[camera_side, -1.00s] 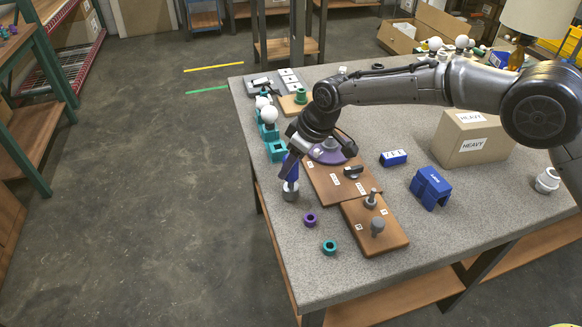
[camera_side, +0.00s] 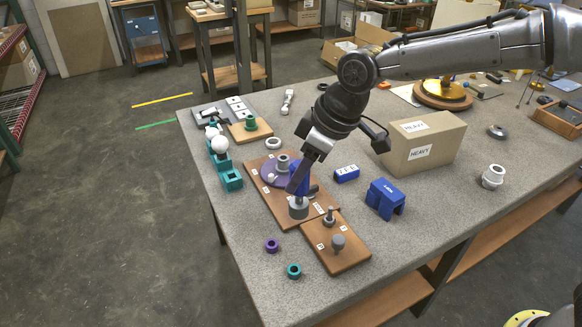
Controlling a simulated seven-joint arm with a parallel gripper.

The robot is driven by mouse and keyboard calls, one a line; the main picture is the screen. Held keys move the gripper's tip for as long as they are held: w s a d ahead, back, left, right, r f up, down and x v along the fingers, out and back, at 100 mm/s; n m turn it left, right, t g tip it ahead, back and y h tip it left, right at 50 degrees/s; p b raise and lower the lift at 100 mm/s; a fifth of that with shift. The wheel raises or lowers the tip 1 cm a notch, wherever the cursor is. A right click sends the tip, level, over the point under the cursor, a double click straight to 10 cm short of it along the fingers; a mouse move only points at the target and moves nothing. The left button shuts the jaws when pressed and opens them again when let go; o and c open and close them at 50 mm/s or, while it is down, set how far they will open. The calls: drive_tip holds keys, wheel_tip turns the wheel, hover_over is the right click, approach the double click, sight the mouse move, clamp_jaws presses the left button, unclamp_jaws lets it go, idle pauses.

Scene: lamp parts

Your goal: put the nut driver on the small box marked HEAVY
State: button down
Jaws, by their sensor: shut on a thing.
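My gripper (camera_side: 305,160) points down over the wooden boards in the middle of the table. It is shut on the nut driver (camera_side: 298,184), which has a blue handle and a wide grey metal socket at its lower end. The nut driver is roughly upright; whether its socket touches the board beneath it is hard to tell. The top of the handle is hidden by my gripper. The small box marked HEAVY (camera_side: 425,143) is a closed brown cardboard box with white labels on its top and front. It stands to the right of my gripper, with a bare flat top.
A blue lettered block (camera_side: 346,173) and a blue bracket (camera_side: 385,198) lie between the boards and the box. A purple disc (camera_side: 270,174) is on the larger board (camera_side: 266,194). Pegs stand on the smaller board (camera_side: 340,262). A teal rack (camera_side: 229,177) is at left.

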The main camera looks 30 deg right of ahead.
drive_tip(key=shift+s+d+r, duration=0.1)
drive_tip(key=shift+s+d, duration=0.25)
drive_tip(key=shift+s, duration=0.3)
drive_tip(key=w+d+r+m+t+h, duration=0.15)
drive_tip(key=d+r, duration=0.25)
drive_tip(key=d, duration=0.5)
drive_tip(key=w+d+r+m+g, duration=0.1)
drive_tip(key=w+d+r+m, duration=0.2)
drive_tip(key=d, duration=0.7)
drive_tip(key=s+d+r+m+h, duration=0.1)
drive_tip(key=s+d+r+m, duration=0.2)
drive_tip(key=d, duration=0.8)
drive_tip(key=s+d+r+m+h, duration=0.1)
drive_tip(key=s+d+r+m, duration=0.2)
drive_tip(key=d, duration=0.9)
drive_tip(key=w+d+f, duration=0.2)
drive_tip(key=w+f, duration=0.3)
drive_tip(key=w, duration=0.2)
drive_tip(key=w+d+f, duration=0.2)
drive_tip(key=w+f, duration=0.4)
drive_tip(key=w, duration=0.1)
drive_tip(key=shift+w+d+f+t, duration=0.15)
drive_tip(key=shift+d+f+t, duration=0.15)
drive_tip(key=shift+d+t, duration=0.1)
